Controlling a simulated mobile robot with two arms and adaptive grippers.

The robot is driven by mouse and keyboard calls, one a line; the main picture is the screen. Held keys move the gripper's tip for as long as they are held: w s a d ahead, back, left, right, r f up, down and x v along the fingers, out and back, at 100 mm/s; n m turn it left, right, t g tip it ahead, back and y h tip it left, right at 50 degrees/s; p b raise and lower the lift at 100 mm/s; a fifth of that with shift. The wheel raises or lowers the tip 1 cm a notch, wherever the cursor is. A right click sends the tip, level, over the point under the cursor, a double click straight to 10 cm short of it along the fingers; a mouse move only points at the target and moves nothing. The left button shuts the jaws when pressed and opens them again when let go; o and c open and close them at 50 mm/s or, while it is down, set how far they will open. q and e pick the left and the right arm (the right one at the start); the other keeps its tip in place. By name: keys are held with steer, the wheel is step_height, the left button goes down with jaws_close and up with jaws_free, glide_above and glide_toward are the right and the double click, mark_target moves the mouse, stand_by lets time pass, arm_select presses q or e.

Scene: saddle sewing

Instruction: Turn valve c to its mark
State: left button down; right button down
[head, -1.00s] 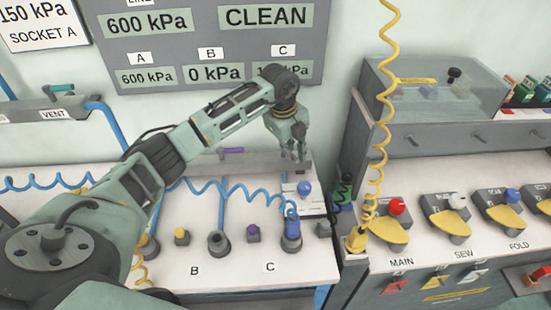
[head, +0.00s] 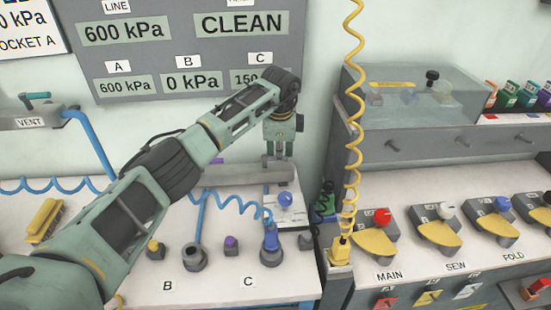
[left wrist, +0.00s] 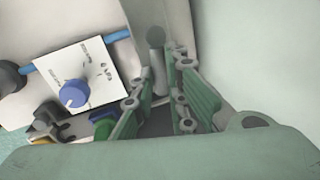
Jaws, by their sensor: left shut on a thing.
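My left gripper (head: 278,162) points down at the right end of a grey bar (head: 245,174) at the back of the white bench. In the left wrist view its green fingers (left wrist: 165,108) are shut around a grey handle with a round end (left wrist: 156,55), which I take to be valve c; the fingers partly hide it. Its mark cannot be made out. A blue knob (head: 285,199) on a white dial plate sits just in front; it also shows in the left wrist view (left wrist: 75,93). The C readout (head: 245,79) shows 150, partly covered by my arm. My right gripper is out of view.
A blue coiled hose (head: 235,203) runs to a plug (head: 270,236) near label C. A yellow coiled hose (head: 352,120) hangs to the right, beside the machine with coloured knobs. A yellow brush (head: 45,220) lies at the left.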

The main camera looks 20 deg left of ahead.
arm_select(q)
steer(key=shift+w+n, duration=0.2)
steer(key=shift+n, duration=0.3)
steer(key=shift+w+a+n, duration=0.1)
steer(key=shift+n, duration=0.2)
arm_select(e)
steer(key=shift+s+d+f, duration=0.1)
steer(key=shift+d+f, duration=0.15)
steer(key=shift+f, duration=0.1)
arm_select(q)
steer(key=c, duration=1.8)
jaws_free()
steer(key=shift+o, duration=0.2)
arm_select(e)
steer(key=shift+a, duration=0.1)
arm_select(q)
steer(key=shift+r, duration=0.1)
step_height(320, 180, up, 12)
steer(key=s, duration=0.2)
steer(key=shift+d+f, duration=0.2)
steer(key=shift+d, duration=0.25)
